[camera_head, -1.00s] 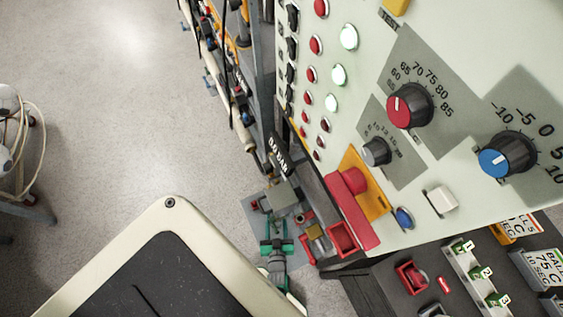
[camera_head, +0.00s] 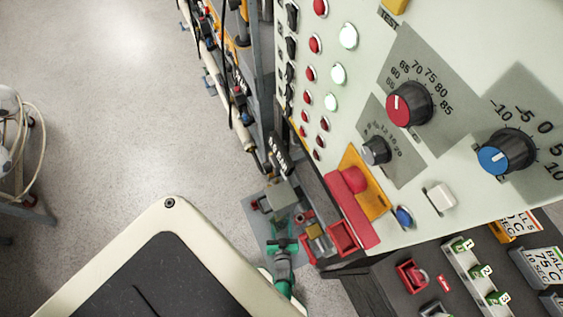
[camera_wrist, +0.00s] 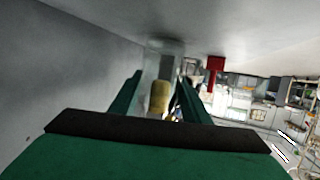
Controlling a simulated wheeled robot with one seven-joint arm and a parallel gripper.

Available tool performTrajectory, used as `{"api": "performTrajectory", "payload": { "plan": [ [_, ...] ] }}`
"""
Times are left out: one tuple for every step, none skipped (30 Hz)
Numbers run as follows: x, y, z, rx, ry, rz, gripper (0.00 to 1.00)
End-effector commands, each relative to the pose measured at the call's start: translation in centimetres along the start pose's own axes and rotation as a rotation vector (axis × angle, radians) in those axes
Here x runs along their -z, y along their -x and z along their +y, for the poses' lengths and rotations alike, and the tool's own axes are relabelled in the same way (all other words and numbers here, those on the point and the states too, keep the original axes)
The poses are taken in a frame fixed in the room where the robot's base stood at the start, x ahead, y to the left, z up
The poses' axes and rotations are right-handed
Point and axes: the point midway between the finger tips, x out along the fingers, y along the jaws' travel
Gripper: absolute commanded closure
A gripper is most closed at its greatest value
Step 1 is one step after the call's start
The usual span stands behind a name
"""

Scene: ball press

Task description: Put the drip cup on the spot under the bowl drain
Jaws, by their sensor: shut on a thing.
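My gripper shows in the head view as a small green and dark shape (camera_head: 283,243) low beside the machine's left side. In the wrist view its two green fingers (camera_wrist: 160,95) reach forward, closed on a pale see-through thing (camera_wrist: 164,58), seemingly the drip cup. A tan rounded piece (camera_wrist: 160,98) shows between the fingers; I cannot tell whether it belongs to the cup. In the head view the cup cannot be made out. I cannot pick out the bowl drain or the spot under it in either view.
The control panel (camera_head: 440,190) fills the right side, with a red box (camera_head: 345,237) low on its left. A grey block (camera_head: 283,195) and small fittings crowd the space near my gripper. Open floor (camera_head: 110,130) lies left. A red block (camera_wrist: 215,65) hangs right in the wrist view.

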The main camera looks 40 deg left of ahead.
Motion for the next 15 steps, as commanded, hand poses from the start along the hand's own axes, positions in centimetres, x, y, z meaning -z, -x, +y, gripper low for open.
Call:
{"api": "performTrajectory", "payload": {
  "plan": [
    [-0.16, -0.04, 0.04, 0.001, 0.000, -0.001, 0.80],
    [-0.19, -0.05, 0.06, 0.001, 0.000, 0.000, 0.80],
    [-0.20, -0.07, 0.08, 0.001, 0.000, 0.000, 0.80],
    [-0.20, -0.06, 0.09, 0.000, 0.000, 0.000, 0.80],
    [-0.19, -0.06, 0.10, 0.000, 0.000, 0.000, 0.80],
    [-0.19, -0.05, 0.11, 0.000, 0.000, 0.000, 0.80],
    [-0.19, -0.05, 0.12, 0.000, 0.000, 0.000, 0.80],
    [-0.19, -0.04, 0.13, -0.001, 0.000, 0.000, 0.80],
    [-0.19, -0.04, 0.14, -0.001, 0.000, 0.000, 0.80],
    [-0.21, -0.05, 0.16, -0.002, 0.000, 0.000, 0.80],
    [-0.26, -0.08, 0.17, -0.002, -0.001, 0.000, 0.80],
    [-0.36, -0.13, 0.19, -0.003, -0.001, 0.000, 0.80],
    [-0.45, -0.16, 0.21, -0.003, -0.001, -0.001, 0.80],
    [-0.44, -0.12, 0.21, -0.003, -0.001, -0.001, 0.51],
    [-0.42, -0.11, 0.22, -0.003, -0.001, -0.001, 0.41]
  ]
}}
